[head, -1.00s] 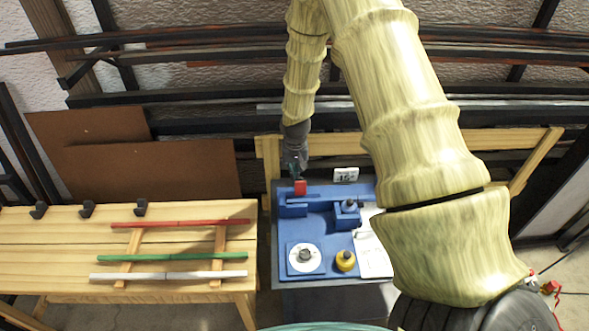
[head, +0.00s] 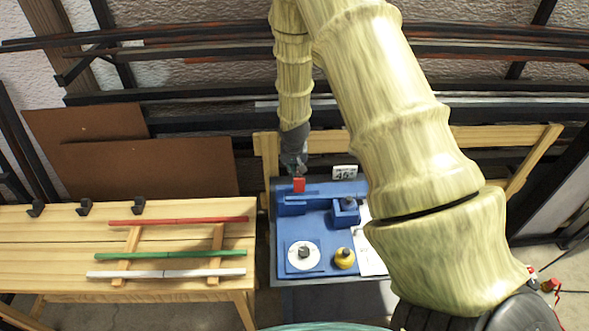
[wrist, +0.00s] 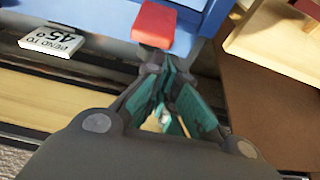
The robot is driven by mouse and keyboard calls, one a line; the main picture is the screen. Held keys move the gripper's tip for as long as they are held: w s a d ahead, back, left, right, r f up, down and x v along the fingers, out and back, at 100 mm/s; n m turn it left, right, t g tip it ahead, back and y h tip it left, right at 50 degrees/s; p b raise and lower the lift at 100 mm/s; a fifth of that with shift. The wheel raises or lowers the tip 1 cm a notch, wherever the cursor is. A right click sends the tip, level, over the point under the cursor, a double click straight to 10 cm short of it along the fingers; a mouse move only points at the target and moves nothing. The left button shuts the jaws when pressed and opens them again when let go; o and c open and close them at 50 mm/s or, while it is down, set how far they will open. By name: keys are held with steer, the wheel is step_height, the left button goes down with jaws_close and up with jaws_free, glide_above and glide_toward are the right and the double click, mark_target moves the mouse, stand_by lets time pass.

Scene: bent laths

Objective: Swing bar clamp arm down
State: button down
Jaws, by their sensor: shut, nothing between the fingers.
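The bar clamp's red handle end (head: 299,185) stands at the back left of the blue bending fixture (head: 320,222). In the wrist view the red end (wrist: 154,25) is a block just beyond my fingertips. My gripper (head: 299,173) points down right behind the red end; its fingers are shut with nothing between them. In the wrist view my gripper's dark fingertips (wrist: 152,70) meet close to the red block; I cannot tell whether they touch it. The rest of the clamp arm is hard to make out against the blue fixture.
A white "bend to 45°" sign (head: 344,172) stands right of my gripper. A wooden bench (head: 60,245) at left holds red, green and white laths. Racked bars run behind.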

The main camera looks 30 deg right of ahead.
steer(key=shift+s+a+r+t+h+b, duration=0.1)
steer(key=shift+s+a+t+h+b, duration=0.1)
steer(key=shift+t+h+b, duration=0.3)
stand_by(0.6)
